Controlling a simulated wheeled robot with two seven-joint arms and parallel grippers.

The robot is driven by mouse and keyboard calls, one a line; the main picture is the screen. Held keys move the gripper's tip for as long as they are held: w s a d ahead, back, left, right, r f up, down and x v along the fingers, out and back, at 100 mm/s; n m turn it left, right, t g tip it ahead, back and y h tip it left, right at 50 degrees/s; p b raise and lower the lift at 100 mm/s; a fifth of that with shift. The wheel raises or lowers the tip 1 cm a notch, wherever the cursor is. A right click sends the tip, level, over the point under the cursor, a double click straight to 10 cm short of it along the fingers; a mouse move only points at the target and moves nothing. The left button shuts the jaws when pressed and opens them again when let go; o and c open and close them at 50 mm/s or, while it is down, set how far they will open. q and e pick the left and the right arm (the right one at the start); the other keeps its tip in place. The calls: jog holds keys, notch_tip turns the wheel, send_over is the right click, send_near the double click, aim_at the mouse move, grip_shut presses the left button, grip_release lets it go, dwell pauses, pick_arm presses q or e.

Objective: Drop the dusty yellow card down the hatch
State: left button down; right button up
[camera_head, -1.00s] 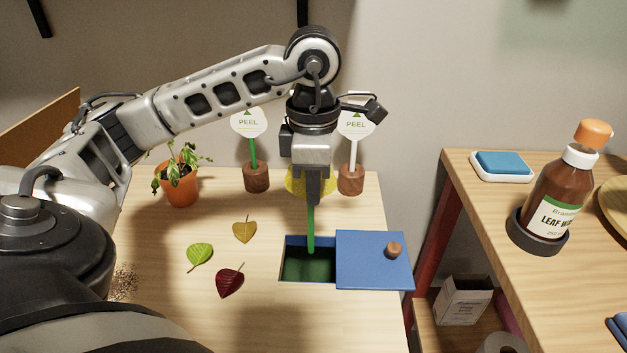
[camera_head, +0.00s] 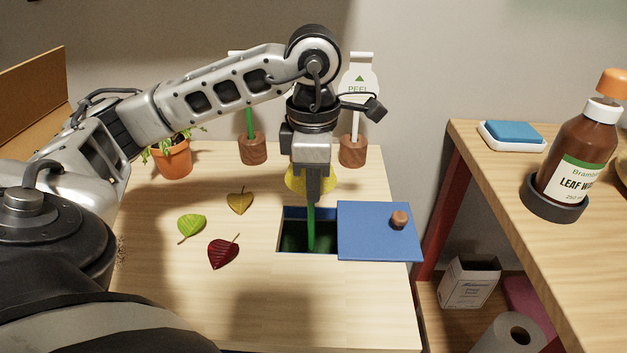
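My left gripper (camera_head: 314,196) points straight down over the table and is shut on the green stake of the dusty yellow card. The yellow card (camera_head: 328,182) shows on both sides of the fingers, its middle hidden behind them. The green stake (camera_head: 311,228) hangs upright below the fingers, and its lower part is over or inside the hatch opening (camera_head: 293,242); I cannot tell how deep. The hatch is a dark rectangular hole with blue edges. Its blue lid (camera_head: 365,235), with a wooden knob (camera_head: 399,219), lies to the right of the hole. My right gripper is not in view.
Two stakes stand in wooden blocks (camera_head: 253,149) (camera_head: 353,151) behind the hatch; the right one bears a white PEEL tag (camera_head: 359,80). Green (camera_head: 191,227), yellow (camera_head: 240,201) and dark red (camera_head: 223,252) leaves lie left. A potted plant (camera_head: 173,159) stands behind them. A bottle (camera_head: 577,156) stands on the right table.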

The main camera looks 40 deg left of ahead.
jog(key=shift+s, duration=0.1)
pick_arm(q)
jog(key=c, duration=1.6)
grip_release()
jog(key=shift+r+p, duration=0.9)
jog(key=shift+r, duration=0.2)
jog(key=shift+r+p, duration=0.35)
jog(key=shift+r, duration=0.15)
jog(key=shift+r+p, duration=0.8)
jog(key=shift+r, duration=0.2)
jog(key=shift+r+p, duration=1.55)
jog(key=shift+r, duration=0.45)
jog(key=shift+r+p, duration=0.35)
jog(key=shift+r, duration=0.1)
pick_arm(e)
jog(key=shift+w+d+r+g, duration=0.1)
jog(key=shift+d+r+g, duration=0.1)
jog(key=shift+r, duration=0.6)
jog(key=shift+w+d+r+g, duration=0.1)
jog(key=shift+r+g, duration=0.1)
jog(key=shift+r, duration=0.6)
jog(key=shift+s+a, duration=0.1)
